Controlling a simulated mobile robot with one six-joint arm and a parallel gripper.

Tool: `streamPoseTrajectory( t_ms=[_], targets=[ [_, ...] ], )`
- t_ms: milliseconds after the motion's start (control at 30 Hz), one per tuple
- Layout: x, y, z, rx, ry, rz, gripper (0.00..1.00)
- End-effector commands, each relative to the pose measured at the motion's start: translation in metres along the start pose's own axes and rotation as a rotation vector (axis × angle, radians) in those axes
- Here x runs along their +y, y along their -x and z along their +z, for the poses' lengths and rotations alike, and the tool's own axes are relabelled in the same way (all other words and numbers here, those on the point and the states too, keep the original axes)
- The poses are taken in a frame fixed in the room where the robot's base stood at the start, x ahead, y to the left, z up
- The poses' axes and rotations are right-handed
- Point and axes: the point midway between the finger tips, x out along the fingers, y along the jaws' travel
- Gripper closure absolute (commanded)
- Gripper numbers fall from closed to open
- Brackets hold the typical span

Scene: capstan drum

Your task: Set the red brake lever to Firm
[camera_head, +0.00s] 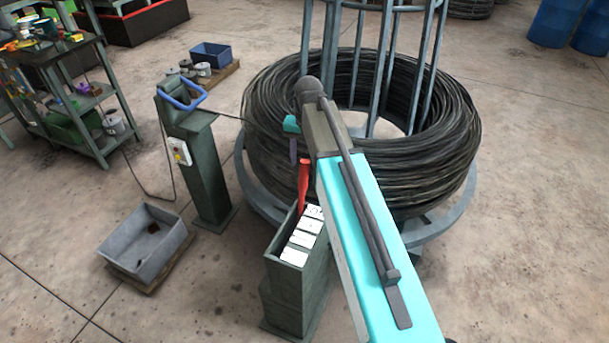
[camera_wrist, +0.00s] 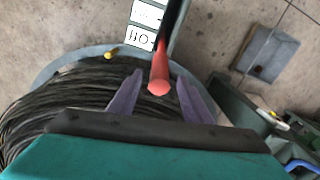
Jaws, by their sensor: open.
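The red brake lever (camera_head: 303,183) stands at the far end of a green-grey lever box (camera_head: 290,262), beside the farthest of several white label plates (camera_head: 303,235). The plates also show in the wrist view (camera_wrist: 141,38), but their lettering is too small to read surely. My gripper (camera_head: 293,160) is above the lever box at the lever's upper end, partly hidden by my arm in the head view. In the wrist view my purple fingers (camera_wrist: 160,76) are open, one on each side of the lever's red rounded end (camera_wrist: 160,86), with gaps visible on both sides.
A large black wire coil (camera_head: 375,130) on a grey ring stand is close behind my gripper. A green post (camera_head: 205,165) with a blue handle stands left.

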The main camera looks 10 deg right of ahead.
Motion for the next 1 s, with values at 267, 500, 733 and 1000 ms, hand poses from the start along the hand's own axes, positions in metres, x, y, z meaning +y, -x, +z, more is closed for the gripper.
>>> streamPoseTrajectory(
  t_ms=[267,500,733,1000],
  targets=[
    [0.001,-0.032,0.0,0.0,-0.001,0.0,0.55],
    [0.001,-0.049,0.0,0.001,-0.001,0.0,0.55],
    [0.001,-0.053,0.0,0.0,-0.002,0.0,0.55],
    [0.001,-0.052,-0.001,0.0,-0.002,0.0,0.6]
  ],
)
